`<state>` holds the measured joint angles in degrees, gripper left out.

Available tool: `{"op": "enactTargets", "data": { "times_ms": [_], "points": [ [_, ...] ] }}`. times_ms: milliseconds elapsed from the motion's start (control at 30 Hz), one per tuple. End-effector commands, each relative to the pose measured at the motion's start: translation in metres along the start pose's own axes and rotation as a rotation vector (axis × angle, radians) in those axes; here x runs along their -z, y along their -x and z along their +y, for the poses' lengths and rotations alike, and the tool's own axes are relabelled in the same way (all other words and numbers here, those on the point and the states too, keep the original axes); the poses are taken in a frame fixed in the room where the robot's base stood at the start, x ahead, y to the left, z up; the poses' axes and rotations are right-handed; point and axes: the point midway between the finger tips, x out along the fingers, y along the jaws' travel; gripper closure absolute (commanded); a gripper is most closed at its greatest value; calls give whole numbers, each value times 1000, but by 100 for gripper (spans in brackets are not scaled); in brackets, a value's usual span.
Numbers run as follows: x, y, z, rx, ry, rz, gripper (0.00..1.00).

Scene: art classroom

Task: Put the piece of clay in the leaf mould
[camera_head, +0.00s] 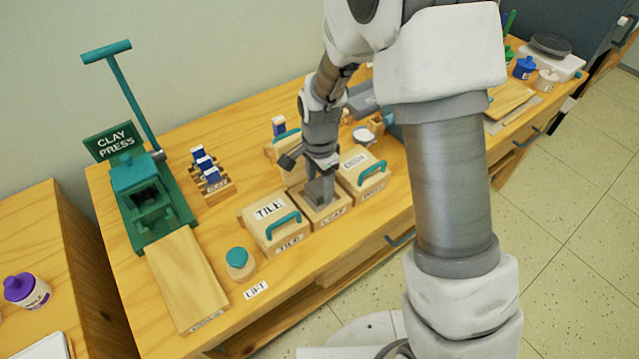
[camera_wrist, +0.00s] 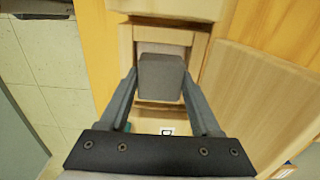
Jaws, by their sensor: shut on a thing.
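The clay is a grey block (camera_wrist: 160,77), held between the fingers of my gripper (camera_wrist: 159,82). In the head view the clay (camera_head: 319,190) shows below my gripper (camera_head: 320,178), over the opening of the leaf mould (camera_head: 334,217). The leaf mould is a light wooden box labelled LEAF, standing uncovered between two lidded boxes. In the wrist view the mould's wooden rim (camera_wrist: 205,47) shows around the clay, with part of the pale cavity visible behind it. My gripper is shut on the clay. I cannot tell whether the clay touches the mould's floor.
The lidded TILE mould (camera_head: 262,232) stands close on the left, and another lidded mould with a teal handle (camera_head: 350,182) on the right. A wooden lid (camera_head: 281,152) stands behind the leaf mould. The green clay press (camera_head: 146,205) and a wooden board (camera_head: 184,278) are farther left.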

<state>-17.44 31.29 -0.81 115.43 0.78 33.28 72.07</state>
Motion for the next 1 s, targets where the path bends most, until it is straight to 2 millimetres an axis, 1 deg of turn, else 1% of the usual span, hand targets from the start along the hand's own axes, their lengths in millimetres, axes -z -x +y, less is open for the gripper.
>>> {"op": "enactTargets", "data": {
  "times_ms": [167,200,367,400,733,1000],
  "points": [
    [0,0,0,0,0,0,100],
    [0,0,0,0,0,0,32],
    [0,0,0,0,0,0,3],
    [0,0,0,0,0,0,1],
    [0,2,0,0,0,0,1],
    [0,22,0,1,1,1,1]
  ]
}}
